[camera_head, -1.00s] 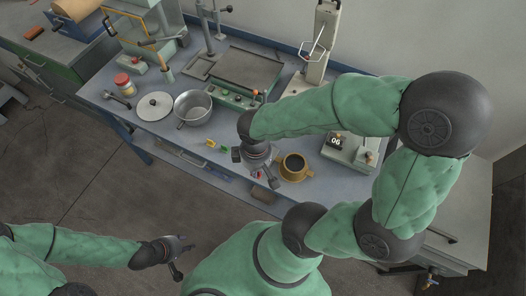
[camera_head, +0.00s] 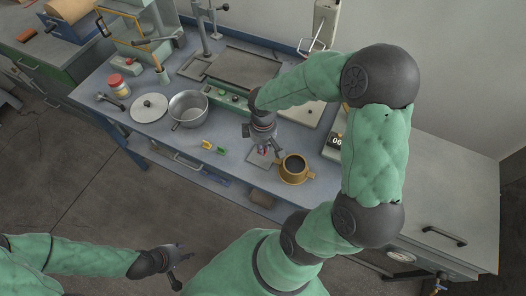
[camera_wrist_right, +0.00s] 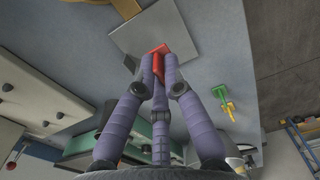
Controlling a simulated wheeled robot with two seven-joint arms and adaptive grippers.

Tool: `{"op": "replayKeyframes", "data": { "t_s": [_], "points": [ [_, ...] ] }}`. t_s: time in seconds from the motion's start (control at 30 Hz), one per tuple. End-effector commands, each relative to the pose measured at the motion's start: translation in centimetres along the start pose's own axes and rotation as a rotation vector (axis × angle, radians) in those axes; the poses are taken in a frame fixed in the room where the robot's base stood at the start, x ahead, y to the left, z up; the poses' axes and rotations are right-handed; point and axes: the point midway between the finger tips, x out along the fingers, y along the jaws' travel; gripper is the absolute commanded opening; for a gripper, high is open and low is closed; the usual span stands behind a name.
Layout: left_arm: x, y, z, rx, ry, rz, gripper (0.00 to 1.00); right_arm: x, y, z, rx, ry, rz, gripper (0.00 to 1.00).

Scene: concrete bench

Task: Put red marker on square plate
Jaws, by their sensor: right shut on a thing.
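The red marker (camera_wrist_right: 154,52) is between the fingertips of my right gripper (camera_wrist_right: 159,62), which is shut on it. In the head view, the red marker (camera_head: 264,151) shows just below the right gripper (camera_head: 263,148). The square plate (camera_wrist_right: 150,29) is flat and grey; in the wrist view the marker overlaps its near edge. In the head view the plate (camera_head: 255,158) is partly hidden under the gripper. I cannot tell whether the marker touches it. My left gripper (camera_head: 178,264) is open and empty, away from the bench.
A flat-topped device (camera_head: 238,72) is behind.

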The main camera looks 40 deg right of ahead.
Motion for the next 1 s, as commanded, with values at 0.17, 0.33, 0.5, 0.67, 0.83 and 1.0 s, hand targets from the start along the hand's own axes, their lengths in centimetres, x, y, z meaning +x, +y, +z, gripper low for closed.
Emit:
{"op": "replayKeyframes", "data": {
  "t_s": [0.17,0.33,0.5,0.67,0.83,1.0],
  "points": [
    [0.3,-0.1,0.0,0.000,0.000,0.000,0.40,0.8,0.7,-0.3,0.001,0.001,0.000,0.00],
    [0.9,-0.3,0.0,0.000,0.000,0.000,0.40,2.4,1.3,-0.6,0.000,-0.001,-0.002,0.00],
    [1.7,-0.6,-0.1,0.000,0.000,0.000,0.40,4.6,1.3,-0.6,0.000,0.000,-0.001,0.00],
    [1.6,-0.6,-0.1,0.000,0.000,0.000,0.40,4.7,1.3,-0.6,0.000,0.001,0.000,0.00],
    [1.7,-0.6,-0.1,0.000,0.000,0.000,0.40,4.8,1.3,-0.6,0.000,0.001,0.000,0.00],
    [1.8,-0.7,-0.1,0.000,0.000,0.000,0.40,5.0,1.3,-0.6,0.000,0.001,0.000,0.33]
  ]
}}
